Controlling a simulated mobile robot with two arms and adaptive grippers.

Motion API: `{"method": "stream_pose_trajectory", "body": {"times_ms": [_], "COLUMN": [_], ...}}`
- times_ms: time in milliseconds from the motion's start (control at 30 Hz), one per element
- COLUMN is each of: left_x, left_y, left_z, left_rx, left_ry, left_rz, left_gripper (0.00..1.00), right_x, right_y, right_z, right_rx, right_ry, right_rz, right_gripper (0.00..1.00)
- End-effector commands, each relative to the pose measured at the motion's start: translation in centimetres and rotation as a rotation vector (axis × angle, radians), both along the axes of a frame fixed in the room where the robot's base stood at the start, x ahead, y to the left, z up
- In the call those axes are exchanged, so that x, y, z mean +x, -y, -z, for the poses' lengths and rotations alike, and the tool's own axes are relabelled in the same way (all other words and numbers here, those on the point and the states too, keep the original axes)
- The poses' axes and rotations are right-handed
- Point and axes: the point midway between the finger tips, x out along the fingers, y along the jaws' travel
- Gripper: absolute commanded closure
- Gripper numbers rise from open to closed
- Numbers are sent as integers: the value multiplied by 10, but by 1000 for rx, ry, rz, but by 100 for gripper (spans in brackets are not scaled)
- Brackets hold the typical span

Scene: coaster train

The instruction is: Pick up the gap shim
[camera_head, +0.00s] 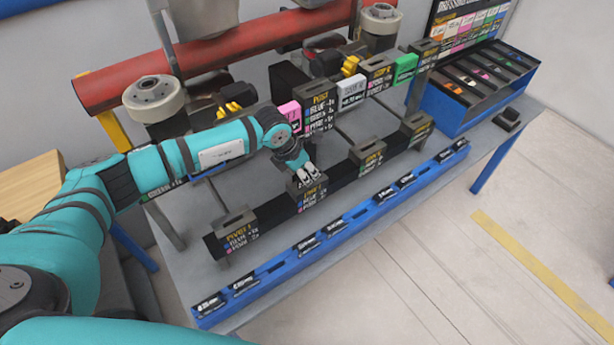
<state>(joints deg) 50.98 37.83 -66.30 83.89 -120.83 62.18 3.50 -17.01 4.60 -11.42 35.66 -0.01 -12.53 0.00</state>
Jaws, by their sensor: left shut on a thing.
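My left gripper (307,172) points down at the middle of the table, at the top of a black slotted block with printed labels (310,193). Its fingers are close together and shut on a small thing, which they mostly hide. I cannot tell whether this thing is the gap shim, or whether it touches the block. No other piece in view can be made out as the gap shim. My right gripper is not in view.
The black block row continues to a left block (236,234) and right blocks (368,152). A long blue tray (340,236) lies along the grey table's front edge. Behind stand a red roller (250,40) and coloured cards (405,68). A blue-sided caddy (455,112) stands right.

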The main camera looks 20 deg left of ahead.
Motion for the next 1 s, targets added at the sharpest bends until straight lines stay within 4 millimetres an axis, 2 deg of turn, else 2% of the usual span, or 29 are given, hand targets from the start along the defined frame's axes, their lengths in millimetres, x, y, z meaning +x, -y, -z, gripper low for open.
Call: {"method": "stream_pose_trajectory", "body": {"times_ms": [367, 567, 767, 1000], "left_x": [1, 2, -38, -97], "left_y": [0, 0, 7, 18], "left_z": [-8, -35, -35, -40], "left_rx": [-1, -1, 0, -1], "left_ry": [3, 8, 1, 3], "left_rz": [0, 2, 5, 6], "left_gripper": [100, 100, 100, 100], "right_x": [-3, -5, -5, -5], "right_y": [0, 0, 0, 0], "right_z": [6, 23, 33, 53], "right_rx": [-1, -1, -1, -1], "right_ry": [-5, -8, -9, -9], "right_rz": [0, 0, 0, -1], "right_gripper": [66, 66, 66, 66]}}
